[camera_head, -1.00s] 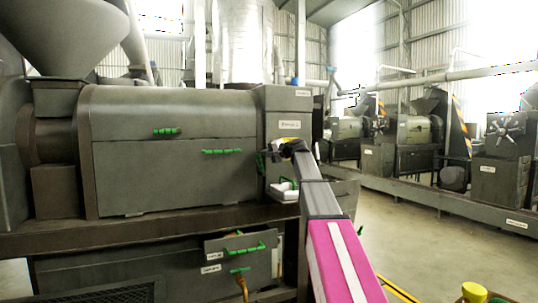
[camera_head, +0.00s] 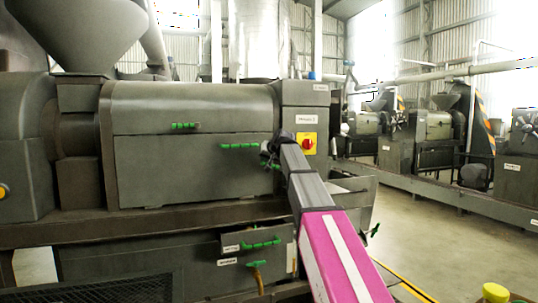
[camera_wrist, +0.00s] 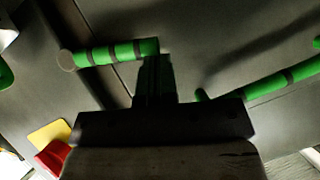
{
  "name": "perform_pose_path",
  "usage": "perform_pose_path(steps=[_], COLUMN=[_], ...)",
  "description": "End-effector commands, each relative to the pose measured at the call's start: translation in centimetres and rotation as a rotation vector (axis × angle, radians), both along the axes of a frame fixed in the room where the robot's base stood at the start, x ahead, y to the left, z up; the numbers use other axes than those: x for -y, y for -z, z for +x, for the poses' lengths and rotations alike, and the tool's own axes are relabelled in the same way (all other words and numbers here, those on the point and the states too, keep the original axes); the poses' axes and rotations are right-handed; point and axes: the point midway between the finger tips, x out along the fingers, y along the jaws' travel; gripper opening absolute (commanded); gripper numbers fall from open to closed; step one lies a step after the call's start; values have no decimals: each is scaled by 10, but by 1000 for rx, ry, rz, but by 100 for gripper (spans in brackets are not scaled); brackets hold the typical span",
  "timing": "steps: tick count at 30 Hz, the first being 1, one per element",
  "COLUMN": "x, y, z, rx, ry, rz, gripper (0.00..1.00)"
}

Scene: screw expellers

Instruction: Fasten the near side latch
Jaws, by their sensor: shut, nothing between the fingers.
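The near side of the grey press housing has a lower cover panel (camera_head: 190,172) with a ringed green bar handle (camera_head: 239,146). The handle also shows at the right of the wrist view (camera_wrist: 285,83). A second short ringed green bar (camera_wrist: 118,52), which looks like the latch, lies at the panel's edge seam; in the head view it is mostly hidden by my gripper. My gripper (camera_wrist: 154,75) is shut and empty, its dark fingertips at the inner end of the short bar. I cannot tell whether they touch it. The panel looks closed against the housing.
A red knob on a yellow plate (camera_head: 309,143) is on the end cabinet, right of my gripper. Another green handle (camera_head: 185,125) is on the upper cover. A lower drawer (camera_head: 232,243) has green handles. Open floor (camera_head: 430,240) lies to the right.

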Motion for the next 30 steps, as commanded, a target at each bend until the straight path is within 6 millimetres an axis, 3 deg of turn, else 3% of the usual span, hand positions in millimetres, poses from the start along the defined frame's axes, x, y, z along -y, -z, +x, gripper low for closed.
perform_pose_path(steps=[10, 30], x=[-13, -16], y=[24, 36], z=[-4, -5], rx=[70, 64], ry=[-1, -1], rz=[-241, -231], gripper=[0, 0])
